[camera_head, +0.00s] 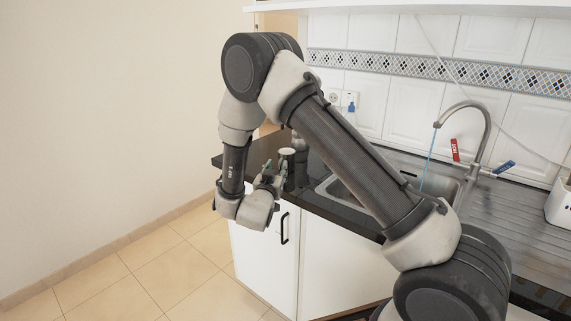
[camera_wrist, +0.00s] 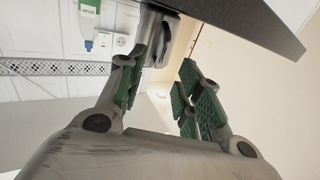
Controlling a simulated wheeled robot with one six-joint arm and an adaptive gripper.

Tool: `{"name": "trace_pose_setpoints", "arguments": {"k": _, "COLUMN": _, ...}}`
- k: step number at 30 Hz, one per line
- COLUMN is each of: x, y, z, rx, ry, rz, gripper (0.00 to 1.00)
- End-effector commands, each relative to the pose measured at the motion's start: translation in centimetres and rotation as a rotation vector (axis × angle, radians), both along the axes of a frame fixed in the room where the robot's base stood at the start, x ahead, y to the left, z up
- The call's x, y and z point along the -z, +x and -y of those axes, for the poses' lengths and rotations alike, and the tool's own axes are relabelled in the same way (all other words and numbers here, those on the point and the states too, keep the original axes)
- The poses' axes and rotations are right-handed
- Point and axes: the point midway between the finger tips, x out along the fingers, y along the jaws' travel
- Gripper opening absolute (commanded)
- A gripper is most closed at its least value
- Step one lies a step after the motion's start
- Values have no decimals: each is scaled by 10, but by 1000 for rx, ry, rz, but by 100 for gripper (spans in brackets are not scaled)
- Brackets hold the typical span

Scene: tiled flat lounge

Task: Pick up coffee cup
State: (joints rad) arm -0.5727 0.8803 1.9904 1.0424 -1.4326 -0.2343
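My gripper (camera_head: 272,172) is at the near left end of the dark counter, close to its edge. In the wrist view its green-padded fingers (camera_wrist: 168,68) stand apart with a gap between them, and nothing is clearly held. A small cup-like thing with a pale round top (camera_head: 287,152) stands on the counter just beyond the gripper; its lower part is partly hidden by the fingers. I cannot tell for sure that it is the coffee cup. A grey, shiny object (camera_wrist: 181,38) shows by the left finger's tip in the wrist view, only partly visible.
The dark counter (camera_head: 346,215) has a steel sink with a running tap (camera_head: 470,105). A dark cylinder (camera_head: 301,158) stands beside the pale-topped thing. Tiled floor (camera_head: 130,275) at left is clear.

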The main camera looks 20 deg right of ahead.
Motion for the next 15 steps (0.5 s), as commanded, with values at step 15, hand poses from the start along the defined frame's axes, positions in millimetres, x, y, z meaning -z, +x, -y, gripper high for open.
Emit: {"name": "trace_pose_setpoints", "arguments": {"k": 15, "x": 5, "y": 47, "z": 23, "rx": -2, "ry": 1, "rz": 0, "gripper": 35}}
